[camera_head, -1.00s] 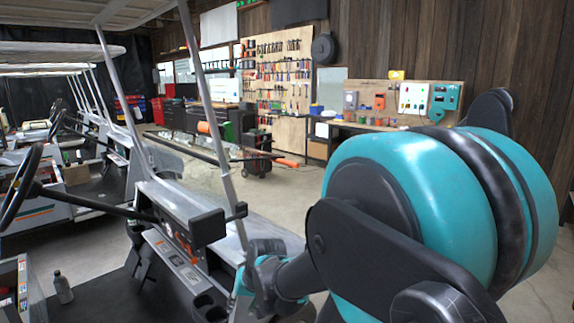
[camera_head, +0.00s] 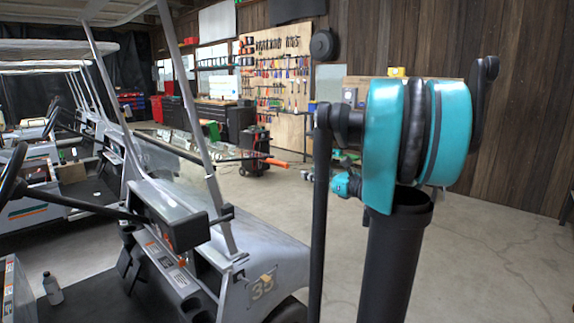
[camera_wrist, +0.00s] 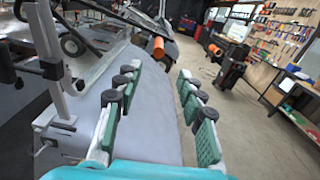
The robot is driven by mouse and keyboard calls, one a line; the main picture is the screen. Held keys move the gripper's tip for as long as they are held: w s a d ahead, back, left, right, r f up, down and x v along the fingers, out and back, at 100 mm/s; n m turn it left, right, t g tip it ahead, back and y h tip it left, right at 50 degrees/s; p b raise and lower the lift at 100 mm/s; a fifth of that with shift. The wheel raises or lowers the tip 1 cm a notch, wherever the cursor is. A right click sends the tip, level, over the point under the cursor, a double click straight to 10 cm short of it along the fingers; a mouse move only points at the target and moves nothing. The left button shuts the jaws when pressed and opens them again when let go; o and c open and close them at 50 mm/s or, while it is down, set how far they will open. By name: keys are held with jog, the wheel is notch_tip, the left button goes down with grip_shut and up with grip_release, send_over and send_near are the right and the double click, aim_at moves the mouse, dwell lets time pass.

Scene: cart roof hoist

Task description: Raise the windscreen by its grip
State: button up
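The windscreen (camera_head: 225,152) is a clear pane lying folded forward, roughly level, on the front of the nearest cart. A dark bar runs along its edge. Its orange grip (camera_head: 275,162) sticks out at the right end; it also shows in the wrist view (camera_wrist: 158,47), beyond my fingertips and a little left of centre at the top. My gripper (camera_wrist: 158,73) is open and empty, its two green-padded fingers well apart. The grip is not between them. In the head view my arm hides most of the gripper.
The cart's slanted roof post (camera_head: 197,125) and its clamp stand beside the windscreen, left of my fingers in the wrist view. The cart's grey front cowl (camera_wrist: 150,105) lies below the fingers. A black tool trolley (camera_head: 255,150) stands behind the grip.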

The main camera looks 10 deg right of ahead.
aim_at(279, 164)
jog(key=x, duration=1.6)
jog(key=shift+w+a+f, duration=0.1)
jog(key=shift+a, duration=0.05)
jog(key=shift+c, duration=0.6)
grip_shut()
